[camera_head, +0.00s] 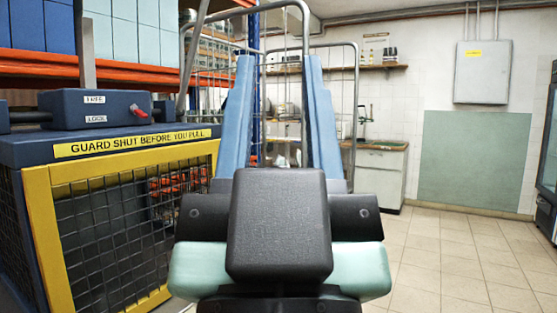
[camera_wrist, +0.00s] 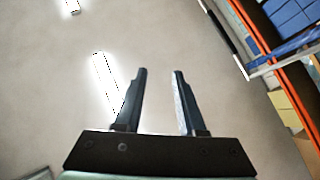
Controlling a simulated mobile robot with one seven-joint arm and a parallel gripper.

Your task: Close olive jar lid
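My gripper (camera_wrist: 158,72) shows in the wrist view with its two dark fingers apart and nothing between them. It points up toward a pale ceiling with bright lamps. No olive jar or lid can be made out in either view.
A dark blue machine with a yellow-framed mesh guard (camera_head: 40,225) stands close on the left. Orange racking (camera_head: 130,72) holds blue boxes (camera_head: 98,35) behind it. A counter unit (camera_head: 379,172) and wall shelf (camera_head: 350,67) are at the back. Tiled floor (camera_head: 455,255) is clear at right.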

